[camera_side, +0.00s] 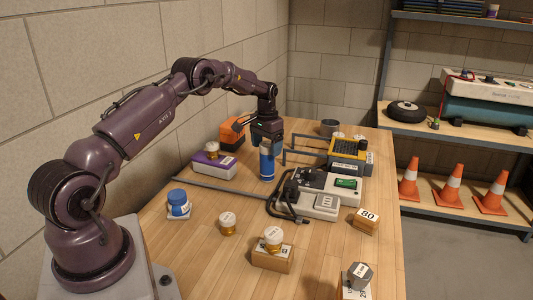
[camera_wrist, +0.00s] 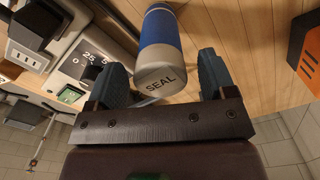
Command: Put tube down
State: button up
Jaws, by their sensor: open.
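The tube (camera_side: 267,164) is blue with a pale grey end, and it stands upright on the wooden table in the side view. In the wrist view the tube (camera_wrist: 160,45) shows its grey end marked SEAL towards me. My gripper (camera_side: 266,143) is just above the tube's top. In the wrist view my gripper (camera_wrist: 163,78) is open, with one dark finger on each side of the SEAL end and visible gaps between. The tube's base is hard to see exactly.
A grey device with a black cord (camera_side: 318,196) stands right of the tube. A purple box (camera_side: 214,166) with a jar is to the left, and an orange box (camera_side: 232,132) behind. A yellow-black unit (camera_side: 348,153) is at back right. Jars and blocks occupy the front.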

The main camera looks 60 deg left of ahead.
notch_tip(320, 180, up, 9)
jog(key=shift+f, duration=0.1)
jog(key=s+d+r+m+t+y, duration=0.1)
jog(key=s+d+r, duration=0.2)
jog(key=d+r, duration=0.6)
jog(key=s+d+r+m+t, duration=0.1)
jog(key=s+d+r, duration=0.3)
jog(key=d+r, duration=0.55)
jog(key=s+d+f+t, duration=0.1)
jog(key=s+d, duration=0.5)
jog(key=s, duration=0.4)
jog(key=s+d+f+m+t+h, duration=0.1)
jog(key=s+d+t, duration=0.1)
jog(key=s+d, duration=0.5)
jog(key=s, duration=0.3)
jog(key=shift+s+d+f+m+t, duration=0.15)
jog(key=shift+s+f+m+t, duration=0.15)
jog(key=shift+f, duration=0.05)
